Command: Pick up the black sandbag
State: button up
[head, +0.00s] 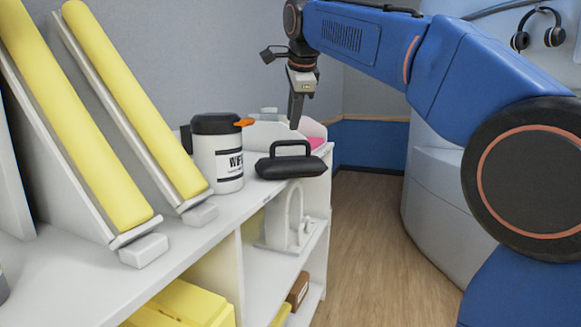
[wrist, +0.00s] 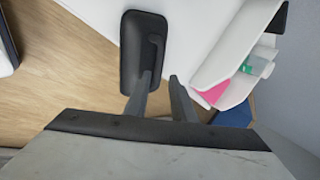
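The black sandbag (head: 290,167) lies on the white shelf top near its right end, with its handle loop standing up. It also shows in the wrist view (wrist: 131,55), upper centre-left, its handle along its right side. My gripper (head: 294,126) hangs pointing down above and slightly beyond the bag in the head view. In the wrist view my gripper (wrist: 160,77) has its two fingers apart with nothing between them. The left finger overlaps the bag's lower right part in the picture; the right finger is over the white top. No contact with the handle is visible.
A white canister with black lid (head: 217,152) stands left of the bag. Yellow padded wedges (head: 130,95) lean further left. A white holder with a pink item (wrist: 217,92) is right of the fingers in the wrist view. Wooden floor (head: 370,230) lies right of the shelf.

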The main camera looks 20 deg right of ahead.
aim_at(291, 142)
jog(key=x, duration=1)
jog(key=shift+d+f, duration=0.2)
jog(key=shift+f, duration=0.05)
grip_shut()
jog(key=shift+r, duration=0.1)
dwell(1.1)
